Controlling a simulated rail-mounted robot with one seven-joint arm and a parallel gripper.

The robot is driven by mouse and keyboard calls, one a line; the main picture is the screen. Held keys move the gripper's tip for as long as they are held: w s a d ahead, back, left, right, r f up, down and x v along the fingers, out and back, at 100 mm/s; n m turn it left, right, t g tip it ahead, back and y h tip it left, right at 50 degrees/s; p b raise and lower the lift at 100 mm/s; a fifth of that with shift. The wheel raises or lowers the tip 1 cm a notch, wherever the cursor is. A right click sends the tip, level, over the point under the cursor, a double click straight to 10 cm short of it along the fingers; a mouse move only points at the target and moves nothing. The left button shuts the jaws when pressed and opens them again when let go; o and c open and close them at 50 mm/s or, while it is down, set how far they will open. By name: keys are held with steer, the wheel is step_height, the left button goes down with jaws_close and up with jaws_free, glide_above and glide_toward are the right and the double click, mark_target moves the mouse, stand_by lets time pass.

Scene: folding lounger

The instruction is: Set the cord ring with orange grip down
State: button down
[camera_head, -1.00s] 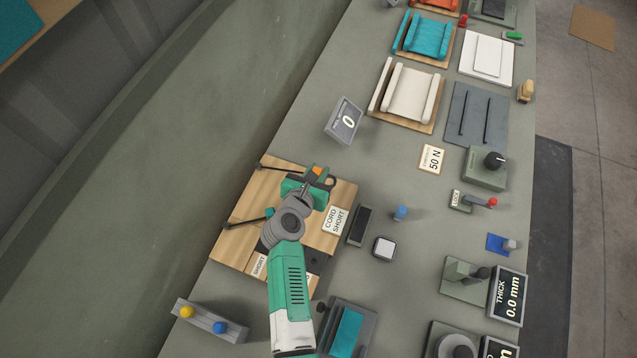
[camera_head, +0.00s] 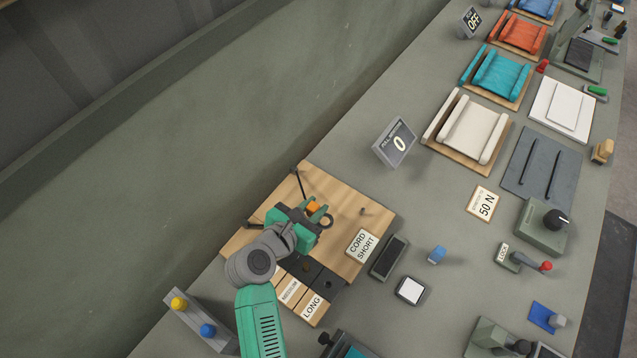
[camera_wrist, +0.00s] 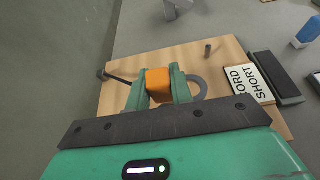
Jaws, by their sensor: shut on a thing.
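The cord ring's orange grip (camera_head: 313,208) is between the fingers of my gripper (camera_head: 316,211), which is shut on it. In the wrist view the orange grip (camera_wrist: 159,84) sits between the two green fingers, and the dark grey ring (camera_wrist: 198,88) sticks out to the right. The ring (camera_head: 327,221) also shows beside the fingers in the head view. Below is a wooden board (camera_head: 345,252) with upright pegs and a "CORD SHORT" card (camera_head: 362,246) at its right edge. I cannot tell whether the ring touches the board.
A small peg (camera_head: 362,211) stands on bare board to the right of the gripper. A dark peg (camera_head: 299,184) rises at the far edge. Labelled slots (camera_head: 300,290) lie at the near side. A tilted "0" display (camera_head: 395,143) stands beyond the board.

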steer(key=b, duration=0.3)
glide_above(313, 184)
steer(key=shift+f, duration=0.6)
steer(key=shift+f+b, duration=0.85)
steer(key=shift+f, duration=0.85)
steer(key=shift+f, duration=0.2)
steer(key=c, duration=1.2)
jaws_free()
steer(key=shift+c, duration=0.2)
steer(key=shift+s+r, duration=0.1)
steer(key=shift+r, duration=0.3)
steer(key=p+v, duration=0.3)
steer(key=v, duration=0.8)
steer(key=shift+s+a+p, duration=0.3)
steer(key=shift+p, duration=0.1)
